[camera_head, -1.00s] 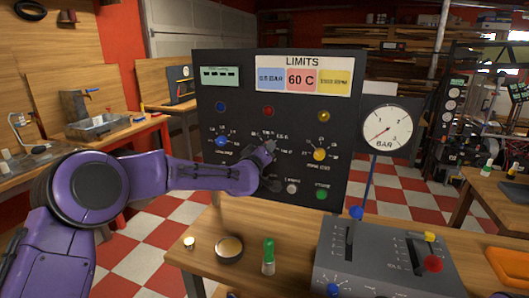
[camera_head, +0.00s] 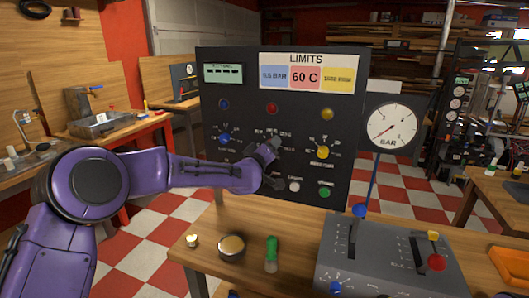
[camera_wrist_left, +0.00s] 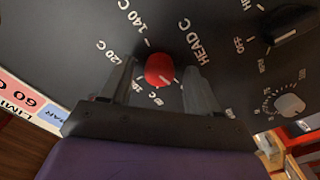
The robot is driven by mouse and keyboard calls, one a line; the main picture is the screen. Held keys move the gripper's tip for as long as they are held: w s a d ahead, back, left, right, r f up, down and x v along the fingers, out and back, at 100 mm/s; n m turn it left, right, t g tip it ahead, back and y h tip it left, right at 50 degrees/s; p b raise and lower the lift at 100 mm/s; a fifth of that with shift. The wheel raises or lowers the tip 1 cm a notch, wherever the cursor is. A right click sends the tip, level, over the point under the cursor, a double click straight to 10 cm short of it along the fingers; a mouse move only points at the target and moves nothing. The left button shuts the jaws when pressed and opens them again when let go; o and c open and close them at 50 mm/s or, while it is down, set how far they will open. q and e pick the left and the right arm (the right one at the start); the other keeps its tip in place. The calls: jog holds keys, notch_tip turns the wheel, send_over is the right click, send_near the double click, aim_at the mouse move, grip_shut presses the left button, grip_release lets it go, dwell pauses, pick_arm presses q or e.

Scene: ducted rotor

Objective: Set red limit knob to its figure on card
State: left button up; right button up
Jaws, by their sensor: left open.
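The red limit knob (camera_wrist_left: 160,70) is on the dark panel (camera_head: 222,180), among white scale marks including 120 C and 140 C. A pale line shows on the knob, but I cannot tell which figure it points to. The limits card (camera_head: 305,78) has a red field reading 60 C; part of it also shows in the left wrist view (camera_wrist_left: 25,100). My left gripper (camera_wrist_left: 160,88) is open, with one finger on each side of the red knob and visible gaps between. In the head view this gripper (camera_head: 272,150) hides the knob. My right gripper is not in view.
A blue knob (camera_head: 225,139) and a yellow knob (camera_head: 322,152) flank the left gripper on the panel. A gauge (camera_head: 392,124) stands at right above a grey lever box (camera_head: 385,255).

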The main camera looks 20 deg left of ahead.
pick_arm(q)
jog(key=s+b, duration=0.2)
jog(key=s, duration=0.8)
jog(key=shift+s+a+b, duration=0.15)
jog(key=shift+a+b, duration=0.1)
jog(key=shift+b, duration=0.1)
jog(key=shift+a, duration=0.1)
